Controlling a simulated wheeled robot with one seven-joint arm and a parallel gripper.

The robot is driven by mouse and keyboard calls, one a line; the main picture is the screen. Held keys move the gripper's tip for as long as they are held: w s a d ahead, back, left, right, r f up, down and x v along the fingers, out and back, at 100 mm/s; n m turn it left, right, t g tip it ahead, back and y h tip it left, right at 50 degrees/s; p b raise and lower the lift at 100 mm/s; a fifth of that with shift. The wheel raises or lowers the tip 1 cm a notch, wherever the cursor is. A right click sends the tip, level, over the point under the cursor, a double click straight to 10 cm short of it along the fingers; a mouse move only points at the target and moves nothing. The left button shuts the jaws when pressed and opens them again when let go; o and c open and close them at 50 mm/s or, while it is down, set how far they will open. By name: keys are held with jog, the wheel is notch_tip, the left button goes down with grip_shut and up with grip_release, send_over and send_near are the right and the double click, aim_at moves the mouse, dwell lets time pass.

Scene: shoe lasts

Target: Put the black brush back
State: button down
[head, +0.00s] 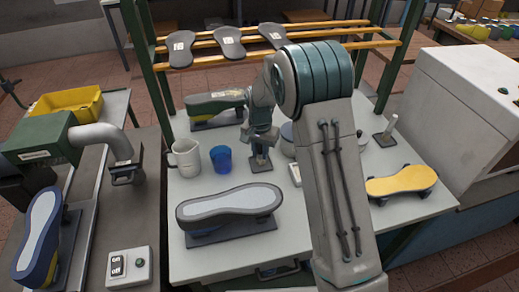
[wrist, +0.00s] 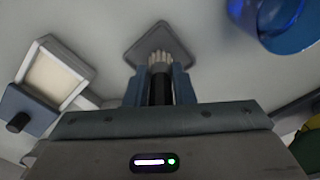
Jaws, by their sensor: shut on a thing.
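The black brush (wrist: 160,88) shows in the wrist view as a dark handle with pale bristles at its far end. My gripper (wrist: 160,86) is shut on the handle, with a blue-grey finger on each side. The bristle end lies over a grey square plate (wrist: 140,48); I cannot tell whether they touch. In the head view my gripper (head: 262,140) is low over the table, just above that plate (head: 260,163). The brush is hard to make out there.
A blue cup (head: 221,159) and a white mug (head: 186,158) stand close left of my gripper. A grey shoe sole on a last (head: 230,203) lies in front. A yellow sole (head: 400,182) and a small post on a plate (head: 386,135) are at right.

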jog(key=shift+f, duration=0.15)
jog(key=c, duration=1.2)
grip_release()
jog(key=shift+c, duration=0.2)
